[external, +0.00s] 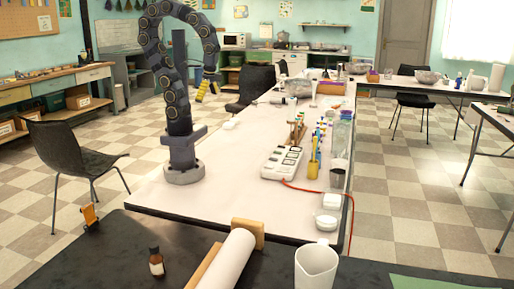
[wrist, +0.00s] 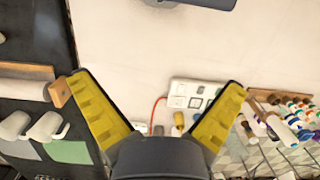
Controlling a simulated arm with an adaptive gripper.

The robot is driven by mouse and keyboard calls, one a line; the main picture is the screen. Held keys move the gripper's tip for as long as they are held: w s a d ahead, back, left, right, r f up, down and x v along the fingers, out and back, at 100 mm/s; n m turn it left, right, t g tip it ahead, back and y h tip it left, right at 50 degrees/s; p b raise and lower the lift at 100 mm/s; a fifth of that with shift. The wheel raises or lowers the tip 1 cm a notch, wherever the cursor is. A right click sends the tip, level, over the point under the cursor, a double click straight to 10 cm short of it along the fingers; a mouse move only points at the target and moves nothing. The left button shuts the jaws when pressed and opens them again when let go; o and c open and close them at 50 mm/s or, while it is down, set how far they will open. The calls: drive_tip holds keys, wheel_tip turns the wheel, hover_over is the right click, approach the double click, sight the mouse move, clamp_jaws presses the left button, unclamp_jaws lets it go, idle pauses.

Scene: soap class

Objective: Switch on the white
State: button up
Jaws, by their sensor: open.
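A white switch box (external: 281,163) with several dark-framed square switches lies on the white table, with a red cord running from it. It also shows in the wrist view (wrist: 196,93), between my open fingers and nearer the right one, partly covered by that finger. The positions of its switches are too small to tell. My gripper (external: 208,91) has yellow finger pads and hangs high, left of the box in the external view. In the wrist view my gripper (wrist: 157,84) is spread wide, empty, and touches nothing.
White containers (external: 327,223) sit at the table's near right corner. A paper roll (external: 226,262) and white jug (external: 316,266) stand on the dark front table. The white table's left half is mostly clear.

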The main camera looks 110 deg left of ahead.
drive_tip(key=shift+s, duration=0.2)
drive_tip(key=shift+w, duration=0.15)
drive_tip(key=c, duration=1)
drive_tip(key=shift+w+a+f+n, duration=0.1)
drive_tip(key=shift+w+a+n, duration=0.05)
drive_tip(key=shift+w+n, duration=0.4)
drive_tip(key=shift+w+a+f+n, duration=0.1)
drive_tip(key=shift+w+n, duration=0.25)
drive_tip(key=shift+w, duration=0.3)
clamp_jaws()
drive_tip(key=w+a+f+n, duration=0.5)
drive_tip(key=w+f+n, duration=0.1)
drive_tip(key=w+n, duration=0.2)
drive_tip(key=w+a+f+n, duration=0.5)
drive_tip(key=w+f+n, duration=0.1)
drive_tip(key=w, duration=0.5)
drive_tip(key=shift+a+n, duration=0.4)
drive_tip(key=shift+n, duration=0.5)
drive_tip(key=shift+f, duration=0.1)
